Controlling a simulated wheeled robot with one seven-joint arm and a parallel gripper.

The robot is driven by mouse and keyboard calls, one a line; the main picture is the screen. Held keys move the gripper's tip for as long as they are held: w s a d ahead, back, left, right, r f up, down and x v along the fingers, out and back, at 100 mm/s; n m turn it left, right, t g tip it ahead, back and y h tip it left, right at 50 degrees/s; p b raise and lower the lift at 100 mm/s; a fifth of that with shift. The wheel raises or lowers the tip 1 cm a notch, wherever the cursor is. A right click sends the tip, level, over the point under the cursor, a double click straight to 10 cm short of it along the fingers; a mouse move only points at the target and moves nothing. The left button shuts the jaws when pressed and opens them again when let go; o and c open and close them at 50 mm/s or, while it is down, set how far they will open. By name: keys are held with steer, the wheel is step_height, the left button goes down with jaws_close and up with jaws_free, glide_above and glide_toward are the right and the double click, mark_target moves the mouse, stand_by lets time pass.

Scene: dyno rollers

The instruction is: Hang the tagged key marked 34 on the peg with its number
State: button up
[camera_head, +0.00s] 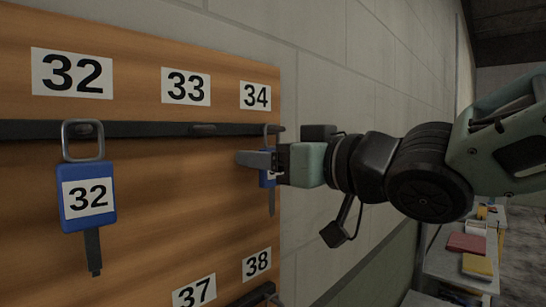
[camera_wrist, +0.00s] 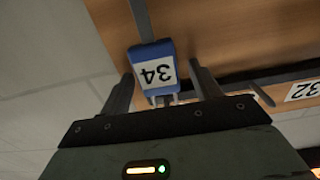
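The blue key tag marked 34 (camera_wrist: 153,72) is upside down in the wrist view, with its key shaft pointing to the top. My gripper (camera_wrist: 161,70) is open, with one finger on each side of the tag and a visible gap at the right finger. In the head view my gripper (camera_head: 247,159) hides most of the tag (camera_head: 266,181). The tag's ring (camera_head: 270,131) is at the peg under the 34 label (camera_head: 256,96), and its key hangs straight down. The ring appears to be over the peg, though the contact is hard to see.
A blue tag marked 32 (camera_head: 88,196) hangs by its ring under the 32 label. The peg under the 33 label (camera_head: 186,87) is empty. Labels 37 and 38 (camera_head: 256,263) are lower on the wooden board. A bench (camera_head: 455,266) with boxes stands at the right.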

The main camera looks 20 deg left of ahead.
stand_by(0.4)
steer(key=b+v, duration=0.2)
steer(key=v, duration=1.4)
steer(key=w+d+f+m+t+h+b, duration=0.1)
steer(key=d+f+m+h+b, duration=0.15)
steer(key=f, duration=0.55)
steer(key=w+d+f+m+h+b, duration=0.15)
steer(key=f+h, duration=0.25)
steer(key=f, duration=0.5)
steer(key=w+d+f+m+t+h+b, duration=0.1)
steer(key=d+f+h+b, duration=0.2)
steer(key=f, duration=0.5)
steer(key=s+d+f+g+h+b, duration=0.3)
steer(key=s+f, duration=0.4)
steer(key=f, duration=0.3)
steer(key=s+d+f+g+h+b, duration=0.3)
steer(key=s+d+f+g, duration=0.2)
steer(key=s+f, duration=0.3)
step_height(320, 180, down, 3)
steer(key=shift+s+f+m+g, duration=0.2)
steer(key=shift+f+m+g, duration=0.05)
steer(key=shift+m+g, duration=0.15)
steer(key=shift+d+h, duration=0.1)
steer(key=shift+h, duration=0.15)
